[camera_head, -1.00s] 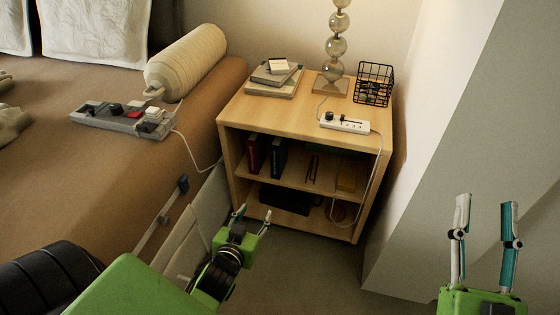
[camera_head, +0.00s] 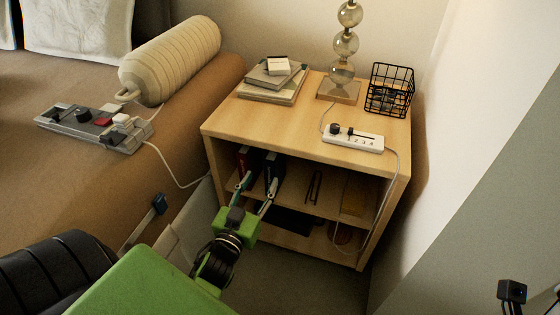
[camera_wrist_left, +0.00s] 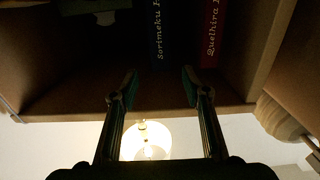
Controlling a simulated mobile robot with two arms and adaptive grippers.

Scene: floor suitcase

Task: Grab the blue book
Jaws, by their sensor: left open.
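The blue book (camera_head: 274,168) stands upright on the upper shelf of the wooden nightstand (camera_head: 290,137), right of a red book (camera_head: 248,160). In the left wrist view the blue book (camera_wrist_left: 158,32) shows its lettered spine between and beyond my fingertips, with the red book (camera_wrist_left: 211,32) to its right. My left gripper (camera_head: 258,186) is open and empty at the shelf front, its fingers pointing at the books. In the left wrist view the gripper (camera_wrist_left: 160,82) is just short of the spine, apart from it. My right gripper is out of view.
The nightstand top carries stacked books (camera_head: 272,82), a lamp (camera_head: 340,88), a wire basket (camera_head: 388,90) and a white power strip (camera_head: 353,138). Its cord hangs down the right side. The bed (camera_head: 190,105) is close on the left. A wall stands at right.

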